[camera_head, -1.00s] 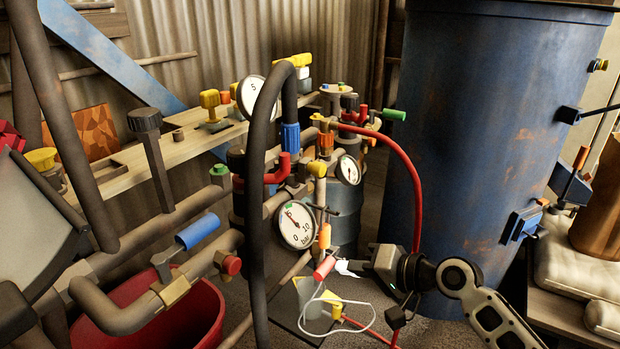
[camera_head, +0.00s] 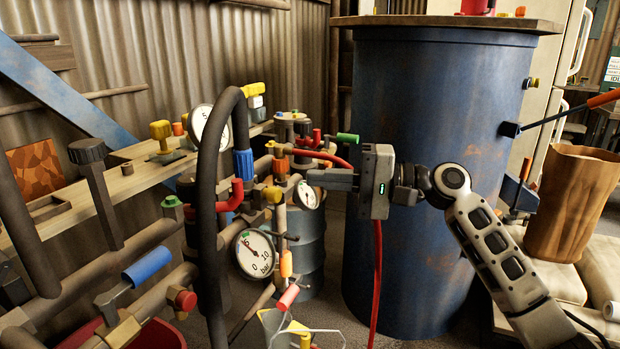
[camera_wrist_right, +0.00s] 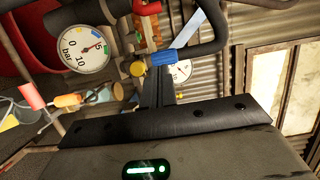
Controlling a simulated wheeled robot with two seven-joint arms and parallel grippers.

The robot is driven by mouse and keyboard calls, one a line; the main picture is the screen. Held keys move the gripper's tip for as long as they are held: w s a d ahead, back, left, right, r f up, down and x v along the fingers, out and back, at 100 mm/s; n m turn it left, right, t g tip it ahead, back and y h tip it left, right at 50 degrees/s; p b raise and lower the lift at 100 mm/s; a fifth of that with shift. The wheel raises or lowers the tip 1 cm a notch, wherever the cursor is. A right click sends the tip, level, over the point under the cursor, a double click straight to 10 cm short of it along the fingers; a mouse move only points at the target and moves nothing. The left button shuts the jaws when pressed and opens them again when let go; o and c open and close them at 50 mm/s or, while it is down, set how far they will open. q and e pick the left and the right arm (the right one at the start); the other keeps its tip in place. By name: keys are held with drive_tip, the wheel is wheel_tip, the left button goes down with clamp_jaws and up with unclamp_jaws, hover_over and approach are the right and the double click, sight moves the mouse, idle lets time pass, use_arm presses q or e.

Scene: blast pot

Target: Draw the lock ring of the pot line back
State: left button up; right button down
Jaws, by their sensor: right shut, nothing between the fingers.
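A blue ribbed collar (camera_head: 243,165) sits on the black hose (camera_head: 207,190) above a red elbow (camera_head: 232,197). It also shows in the wrist view (camera_wrist_right: 171,73). A red hose (camera_head: 325,157) runs from the fittings with orange and yellow collars (camera_head: 281,166) and passes behind my right gripper. I cannot tell for sure which collar is the lock ring. My right gripper (camera_head: 312,178) is shut and empty, its fingers pointing left at the fittings, right of the blue collar. Its fingers also show in the wrist view (camera_wrist_right: 158,88). The fingers hide part of a small gauge (camera_head: 308,195). My left gripper is out of view.
A large pressure gauge (camera_head: 255,253) hangs below the fittings. The big blue pot (camera_head: 430,270) stands close behind my right arm. A green-tipped handle (camera_head: 347,138) sticks out just above the gripper. Pipes with a blue lever (camera_head: 147,266) fill the left.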

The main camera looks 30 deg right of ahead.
use_arm(q)
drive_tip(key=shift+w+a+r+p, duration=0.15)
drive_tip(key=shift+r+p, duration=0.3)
drive_tip(key=shift+p, duration=0.75)
use_arm(e)
drive_tip(key=w+a, duration=0.2)
drive_tip(key=a, duration=0.7)
drive_tip(key=shift+a, duration=0.3)
drive_tip(key=shift+w, duration=0.15)
